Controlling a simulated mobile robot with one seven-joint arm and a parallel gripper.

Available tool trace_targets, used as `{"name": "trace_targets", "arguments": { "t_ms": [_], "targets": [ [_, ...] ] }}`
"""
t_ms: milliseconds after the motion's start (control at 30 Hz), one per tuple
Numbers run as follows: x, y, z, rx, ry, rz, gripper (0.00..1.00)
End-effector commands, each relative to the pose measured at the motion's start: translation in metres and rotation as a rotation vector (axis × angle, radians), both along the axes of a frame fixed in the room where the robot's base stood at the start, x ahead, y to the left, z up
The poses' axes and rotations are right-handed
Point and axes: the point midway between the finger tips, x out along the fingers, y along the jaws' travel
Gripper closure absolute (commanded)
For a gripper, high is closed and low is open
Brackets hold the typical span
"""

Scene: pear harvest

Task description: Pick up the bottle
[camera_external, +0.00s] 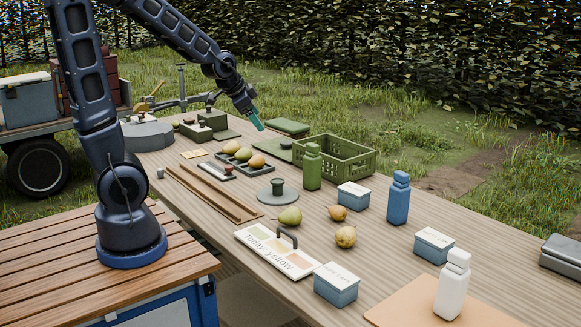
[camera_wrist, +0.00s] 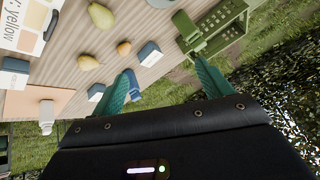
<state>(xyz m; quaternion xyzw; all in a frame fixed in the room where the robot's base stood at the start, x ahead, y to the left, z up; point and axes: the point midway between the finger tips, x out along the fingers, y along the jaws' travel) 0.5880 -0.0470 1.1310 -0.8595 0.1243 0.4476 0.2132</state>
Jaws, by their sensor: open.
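Three bottles stand upright on the wooden table. The green bottle (camera_external: 312,168) is beside the green crate and also shows in the wrist view (camera_wrist: 186,27). The blue bottle (camera_external: 398,200) stands farther right; in the wrist view (camera_wrist: 133,86) it is partly hidden by the left finger. The white bottle (camera_external: 453,287) is on a tan mat at the near right, and in the wrist view (camera_wrist: 46,116) at lower left. My gripper (camera_external: 256,121), with teal fingers, is open and empty above the table's far part, apart from all bottles. The wrist view shows its fingers (camera_wrist: 163,72) spread.
The green crate (camera_external: 337,158) stands behind the green bottle. Blue boxes (camera_external: 337,285) with white lids, loose pears (camera_external: 290,216), a colour card (camera_external: 277,251), a dark fruit tray (camera_external: 245,159) and wooden rails (camera_external: 213,194) occupy the table. Some bare wood lies around the blue bottle.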

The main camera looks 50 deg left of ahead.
Motion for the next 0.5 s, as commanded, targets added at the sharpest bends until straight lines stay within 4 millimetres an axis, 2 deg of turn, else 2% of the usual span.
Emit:
{"name": "trace_targets", "arguments": {
  "t_ms": [200,500],
  "targets": [
    [0.044,0.013,-0.040,0.132,-0.048,-0.094,0.22],
    [0.094,0.034,-0.092,0.368,-0.113,-0.231,0.22]
  ]
}}
